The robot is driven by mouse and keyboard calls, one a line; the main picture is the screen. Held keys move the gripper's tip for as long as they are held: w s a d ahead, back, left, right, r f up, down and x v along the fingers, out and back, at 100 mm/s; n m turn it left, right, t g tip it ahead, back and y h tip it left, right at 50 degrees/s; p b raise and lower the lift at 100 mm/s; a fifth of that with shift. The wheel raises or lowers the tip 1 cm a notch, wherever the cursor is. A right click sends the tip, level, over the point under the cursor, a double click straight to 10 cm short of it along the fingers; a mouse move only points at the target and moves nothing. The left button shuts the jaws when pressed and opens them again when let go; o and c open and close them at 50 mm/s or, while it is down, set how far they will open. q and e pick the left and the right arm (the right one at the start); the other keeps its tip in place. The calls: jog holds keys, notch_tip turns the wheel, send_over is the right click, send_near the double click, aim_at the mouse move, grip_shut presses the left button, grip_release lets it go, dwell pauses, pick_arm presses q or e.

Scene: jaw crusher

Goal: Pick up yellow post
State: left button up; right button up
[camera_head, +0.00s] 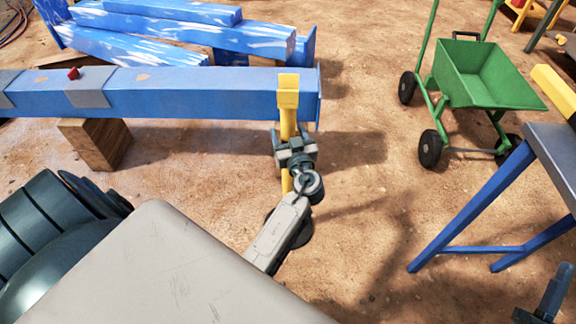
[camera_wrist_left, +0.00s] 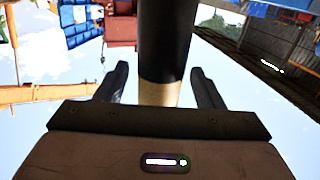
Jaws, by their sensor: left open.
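The yellow post (camera_head: 288,97) stands upright in front of the end of a blue beam, its lower part partly hidden by my left arm. A dark round base (camera_head: 302,232) shows at its foot. My left gripper (camera_head: 293,145) is at the middle of the post, jaws open. In the left wrist view a post (camera_wrist_left: 163,50), dark above and yellowish below, stands between the two spread fingers of the left gripper (camera_wrist_left: 160,85), with a gap on each side. A dark part at the lower right corner looks like my right gripper (camera_head: 550,295); its jaws are unclear.
The long blue beam (camera_head: 190,92) rests on a wooden block (camera_head: 93,143) behind the post. More blue beams (camera_head: 170,45) lie further back. A green cart (camera_head: 485,75) and a blue-legged table (camera_head: 555,150) stand right. Bare ground lies between post and table.

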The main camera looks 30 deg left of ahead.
pick_arm(q)
grip_shut()
jog(key=shift+w+r, duration=0.1)
jog(key=shift+r, duration=0.05)
jog(key=shift+a, duration=0.1)
